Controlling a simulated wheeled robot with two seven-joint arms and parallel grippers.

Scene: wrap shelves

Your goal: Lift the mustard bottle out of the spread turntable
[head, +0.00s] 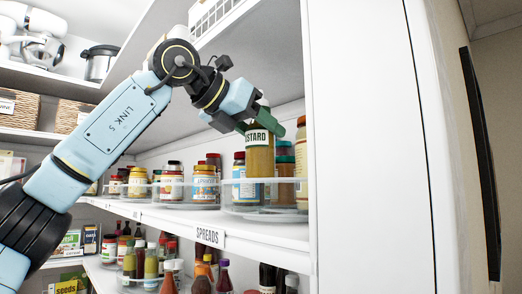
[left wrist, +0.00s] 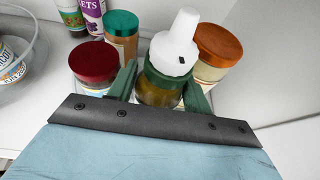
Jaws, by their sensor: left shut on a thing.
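The mustard bottle (head: 260,155) is upright, with a yellow-brown body and a white label reading "STARD". In the left wrist view its white nozzle cap (left wrist: 175,42) and green collar show from above. My left gripper (head: 262,128) is shut on the bottle near its top, with a green finger on either side. The bottle stands among jars at the right turntable (head: 258,211); its lower end is behind the clear rim, and I cannot tell whether it touches the turntable. My right gripper is in neither view.
Close around the bottle are a red-lidded jar (left wrist: 93,62), a green-lidded jar (left wrist: 121,25) and an orange-lidded jar (left wrist: 219,45). A white wall panel (head: 355,150) stands just right. Another turntable (head: 185,205) with jars is left. The "SPREADS" label (head: 210,236) marks the shelf edge.

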